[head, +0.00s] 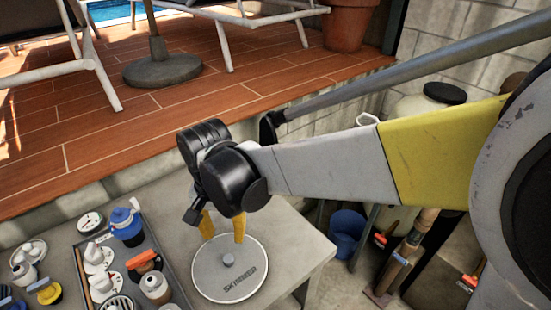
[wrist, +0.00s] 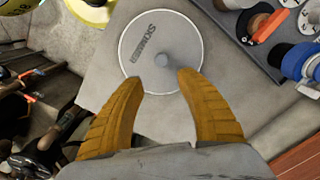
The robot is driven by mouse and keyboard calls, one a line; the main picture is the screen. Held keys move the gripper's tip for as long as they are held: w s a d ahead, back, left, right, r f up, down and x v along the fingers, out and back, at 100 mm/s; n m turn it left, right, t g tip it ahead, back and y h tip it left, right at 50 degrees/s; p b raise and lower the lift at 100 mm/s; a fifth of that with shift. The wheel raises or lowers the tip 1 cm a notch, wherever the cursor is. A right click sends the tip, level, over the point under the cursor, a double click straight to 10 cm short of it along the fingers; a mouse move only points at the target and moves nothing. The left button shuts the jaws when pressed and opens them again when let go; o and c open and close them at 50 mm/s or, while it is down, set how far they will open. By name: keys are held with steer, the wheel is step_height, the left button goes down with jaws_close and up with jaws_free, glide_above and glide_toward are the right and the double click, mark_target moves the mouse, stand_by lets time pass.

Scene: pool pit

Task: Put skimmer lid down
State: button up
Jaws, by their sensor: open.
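The skimmer lid (head: 231,283) is a round light grey disc with dark lettering and a small centre knob. It lies flat on the grey table top near the table's right end. In the wrist view the whole lid (wrist: 133,61) shows, knob upward. My gripper (head: 224,232) is over the back part of the lid, with its yellow fingers pointing down. In the wrist view my gripper (wrist: 160,78) is open, with its two fingers apart and the knob beyond and between their tips. Nothing is between the fingers, and the lid looks free of them.
A dark tray (head: 168,262) with valves and fittings stands left of the lid. A blue bucket (head: 347,232) and tools are on the floor at right. A grey pole (head: 400,80) crosses behind my arm. The raised tiled deck (head: 200,100) borders the back. Bare table top (head: 293,245) lies right of the lid.

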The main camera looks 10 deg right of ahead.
steer(key=s+d+r+n+t, duration=0.1)
steer(key=s+d+r+t, duration=0.1)
steer(key=d, duration=0.6)
steer(key=s+d+r+t, duration=0.1)
steer(key=d+r+t, duration=0.1)
steer(key=d, duration=0.6)
steer(key=s+d+r+n+t, duration=0.1)
steer(key=s+d+r+t, duration=0.1)
steer(key=d, duration=0.7)
steer(key=shift+s+r+n+t, duration=0.35)
steer(key=shift+r+t, duration=0.15)
steer(key=shift+r, duration=0.2)
